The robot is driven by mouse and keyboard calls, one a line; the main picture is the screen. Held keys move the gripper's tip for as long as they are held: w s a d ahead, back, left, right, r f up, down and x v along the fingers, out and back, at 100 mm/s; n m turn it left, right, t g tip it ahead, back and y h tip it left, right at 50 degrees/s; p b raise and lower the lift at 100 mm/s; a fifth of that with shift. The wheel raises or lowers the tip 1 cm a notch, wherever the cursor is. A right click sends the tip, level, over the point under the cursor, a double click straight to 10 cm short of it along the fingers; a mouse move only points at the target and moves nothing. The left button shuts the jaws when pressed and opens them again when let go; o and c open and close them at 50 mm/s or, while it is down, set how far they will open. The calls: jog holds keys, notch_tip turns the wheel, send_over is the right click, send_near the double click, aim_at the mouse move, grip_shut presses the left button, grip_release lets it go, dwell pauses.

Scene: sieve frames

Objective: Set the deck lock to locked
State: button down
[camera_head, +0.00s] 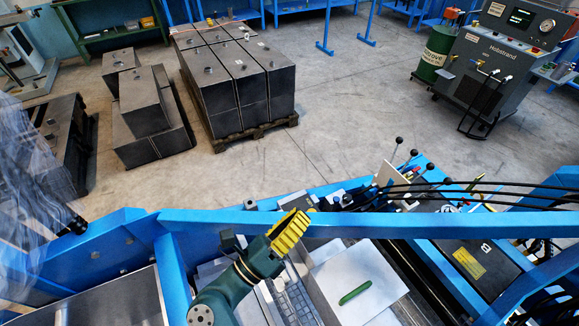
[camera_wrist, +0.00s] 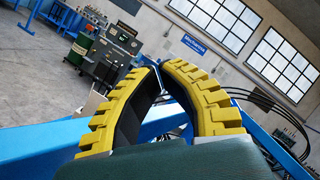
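My gripper (camera_head: 297,218) is at the lower middle of the head view, with ribbed yellow fingers above the blue rail. In the wrist view my gripper (camera_wrist: 161,67) has its fingertips curved together, with nothing held between them. Several black-knobbed levers (camera_head: 398,141) stand on the blue machine to the right of my gripper, apart from it. I cannot tell which part is the deck lock or how it is set. No lock is clearly visible in the wrist view.
A blue rail (camera_head: 390,224) crosses in front of the levers, and black hoses (camera_head: 460,188) run to the right. A white sheet with a green marker (camera_head: 355,293) lies below the rail. Dark blocks on a pallet (camera_head: 255,127) and a grey cabinet (camera_head: 492,75) stand farther back.

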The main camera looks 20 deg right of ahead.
notch_tip(320, 180, up, 13)
jog(key=w+a+n+t+h+p, duration=0.1)
jog(key=a+n+t+p, duration=0.1)
jog(key=n+t+p, duration=0.1)
jog(key=shift+w+t, duration=0.25)
jog(key=shift+t, duration=0.65)
